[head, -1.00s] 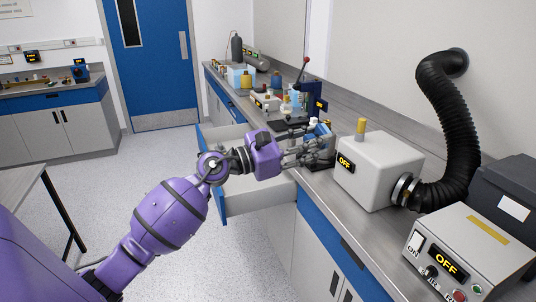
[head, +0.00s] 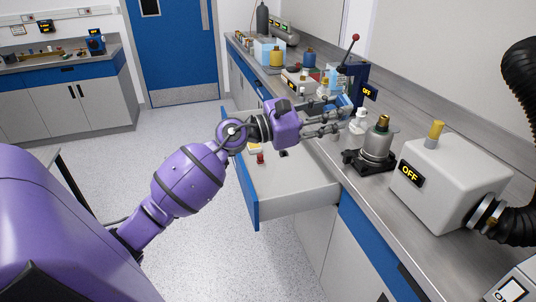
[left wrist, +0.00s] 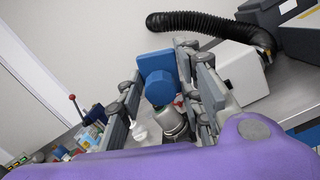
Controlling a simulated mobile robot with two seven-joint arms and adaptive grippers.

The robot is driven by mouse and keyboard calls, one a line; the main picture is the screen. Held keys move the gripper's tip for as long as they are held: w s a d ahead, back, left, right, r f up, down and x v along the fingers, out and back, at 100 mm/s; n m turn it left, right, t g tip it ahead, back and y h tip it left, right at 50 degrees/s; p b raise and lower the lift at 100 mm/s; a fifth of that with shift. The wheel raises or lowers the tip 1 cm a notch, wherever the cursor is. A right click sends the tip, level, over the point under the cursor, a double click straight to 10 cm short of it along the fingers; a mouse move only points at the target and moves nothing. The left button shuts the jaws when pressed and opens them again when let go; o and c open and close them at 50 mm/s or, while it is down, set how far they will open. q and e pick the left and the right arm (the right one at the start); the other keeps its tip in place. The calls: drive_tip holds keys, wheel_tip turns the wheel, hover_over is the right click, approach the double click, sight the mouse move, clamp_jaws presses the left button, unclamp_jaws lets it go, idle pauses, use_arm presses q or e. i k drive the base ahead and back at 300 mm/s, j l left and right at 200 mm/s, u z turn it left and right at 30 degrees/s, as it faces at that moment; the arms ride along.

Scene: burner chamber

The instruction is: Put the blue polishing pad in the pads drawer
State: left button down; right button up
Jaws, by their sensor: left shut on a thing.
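My left gripper (head: 333,118) is shut on the blue polishing pad (left wrist: 157,78), which shows as a blue block with a round face between the fingers in the left wrist view. In the head view the pad (head: 346,102) is mostly hidden by the fingers. The gripper is above the counter's front edge, beside the open drawer. That drawer (head: 290,203), white inside with a blue front, is pulled out below the forearm. I cannot read a label on it. A few small items lie inside, including a red one (head: 260,158). My right gripper is not in view.
A grey metal burner-like device (head: 376,148) on a black base stands on the counter near the gripper, with a white bottle (head: 358,122) behind it. A white box marked OFF (head: 450,180) stands to the right. The drawer's near part has free floor.

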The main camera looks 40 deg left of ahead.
sight(274, 162)
drive_tip(key=i+j, duration=0.2)
drive_tip(key=j, duration=0.15)
drive_tip(key=i+j, duration=0.15)
drive_tip(key=j, duration=0.2)
drive_tip(key=i+j, duration=0.2)
drive_tip(key=j, duration=0.15)
drive_tip(key=i+j, duration=0.15)
drive_tip(key=j, duration=0.25)
drive_tip(key=i+j, duration=0.2)
drive_tip(key=j, duration=0.15)
